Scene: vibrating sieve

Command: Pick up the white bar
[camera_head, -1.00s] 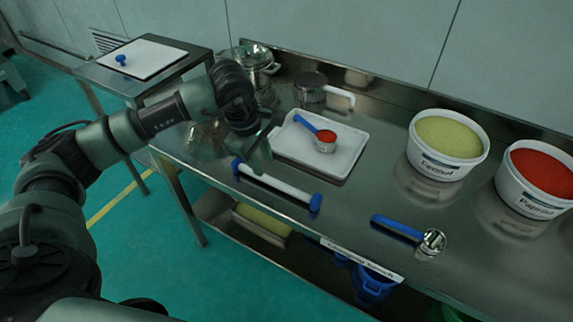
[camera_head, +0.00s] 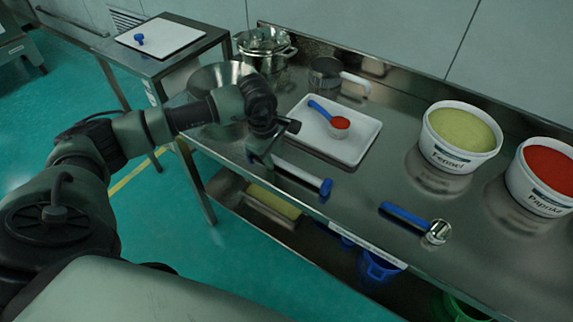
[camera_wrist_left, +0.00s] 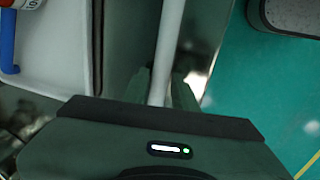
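The white bar (camera_head: 300,174) lies on the steel table near its front edge. Its right blue end (camera_head: 326,188) shows in the head view; its left end is hidden behind my left gripper. My left gripper (camera_head: 262,160) points down at the left part of the bar. In the left wrist view the bar (camera_wrist_left: 171,30) runs down between the two fingers of my left gripper (camera_wrist_left: 160,90), which lie close on either side. I cannot tell whether they touch it. My right gripper is not in view.
Behind the bar is a white tray (camera_head: 361,143) with a blue-handled scoop (camera_head: 338,126) of red powder. A second blue-handled scoop (camera_head: 410,217) lies to the right. Fennel (camera_head: 460,140) and paprika (camera_head: 541,178) tubs stand farther right. Pots stand at the back left.

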